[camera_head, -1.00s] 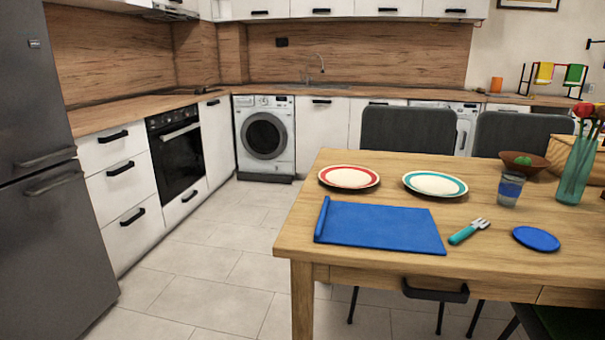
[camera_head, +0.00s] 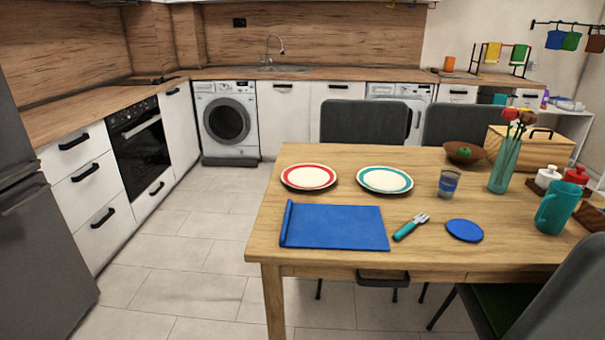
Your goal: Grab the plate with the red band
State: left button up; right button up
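The plate with the red band (camera_head: 308,177) lies flat near the far left corner of the wooden table (camera_head: 430,265). It is white with a red ring. A similar plate with a teal band (camera_head: 385,180) lies just to its right, with a small gap between them. Neither of my grippers is in the view, and nothing is in contact with the red-banded plate.
A blue mat (camera_head: 335,227) lies in front of the plates. A teal-handled fork (camera_head: 410,227), blue coaster (camera_head: 464,230), glass (camera_head: 448,183), bowl (camera_head: 464,153), vase (camera_head: 504,165) and teal jug (camera_head: 558,208) stand to the right. Chairs (camera_head: 364,122) stand behind. The floor (camera_head: 205,250) at left is clear.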

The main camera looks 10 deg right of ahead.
aim_at(301, 176)
jog(key=i+j+z, duration=1)
jog(key=j, duration=0.3)
jog(key=i+j+z, duration=0.25)
jog(key=j, duration=0.15)
jog(key=i+j+z, duration=0.25)
jog(key=j, duration=0.2)
jog(key=k, duration=0.1)
